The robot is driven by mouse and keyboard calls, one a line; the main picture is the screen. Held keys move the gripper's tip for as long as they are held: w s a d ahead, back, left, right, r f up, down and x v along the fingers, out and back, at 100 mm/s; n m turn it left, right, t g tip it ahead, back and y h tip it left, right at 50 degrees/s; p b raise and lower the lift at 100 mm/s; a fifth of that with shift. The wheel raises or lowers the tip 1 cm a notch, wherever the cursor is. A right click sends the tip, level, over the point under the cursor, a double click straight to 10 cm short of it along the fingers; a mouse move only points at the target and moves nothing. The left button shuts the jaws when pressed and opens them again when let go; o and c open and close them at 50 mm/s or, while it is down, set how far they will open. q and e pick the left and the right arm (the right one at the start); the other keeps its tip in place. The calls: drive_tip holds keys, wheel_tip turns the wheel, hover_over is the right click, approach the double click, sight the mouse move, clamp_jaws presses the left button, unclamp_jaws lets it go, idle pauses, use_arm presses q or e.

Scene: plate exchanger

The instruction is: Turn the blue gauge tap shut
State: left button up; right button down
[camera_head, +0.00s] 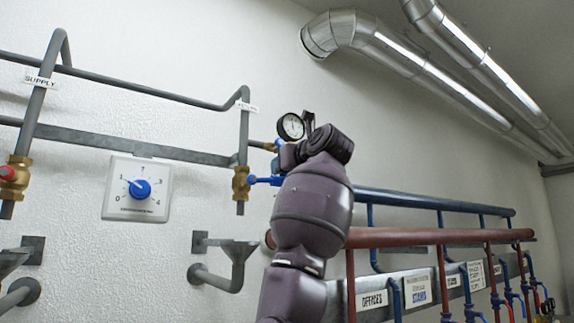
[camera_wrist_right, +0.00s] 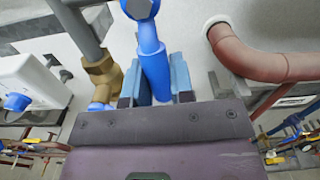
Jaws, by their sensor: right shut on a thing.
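My right gripper (camera_head: 284,158) is at the tap, below the gauge. In the right wrist view my right gripper (camera_wrist_right: 156,85) is shut on the blue tap lever (camera_wrist_right: 153,62), its fingers on both sides. The lever's rounded end (camera_wrist_right: 140,8) shows at the top edge. My left gripper is not in view.
A brass valve (camera_head: 241,184) with its own blue handle (camera_head: 266,180) sits close below on the return pipe. A white dial panel (camera_head: 137,207) with a blue knob is to the left. Red (camera_head: 430,237) and blue (camera_head: 430,201) header pipes run to the right.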

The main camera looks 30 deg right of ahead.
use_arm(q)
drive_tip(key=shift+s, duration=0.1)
use_arm(e)
drive_tip(key=shift+a+f+m, duration=0.1)
drive_tip(key=shift+a+m, duration=0.15)
drive_tip(key=shift+m, duration=0.15)
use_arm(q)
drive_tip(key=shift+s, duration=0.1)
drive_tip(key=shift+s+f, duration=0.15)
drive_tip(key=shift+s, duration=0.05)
use_arm(e)
drive_tip(key=c, duration=1)
unclamp_jaws()
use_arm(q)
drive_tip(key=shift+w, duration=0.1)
use_arm(e)
drive_tip(key=shift+s, duration=0.2)
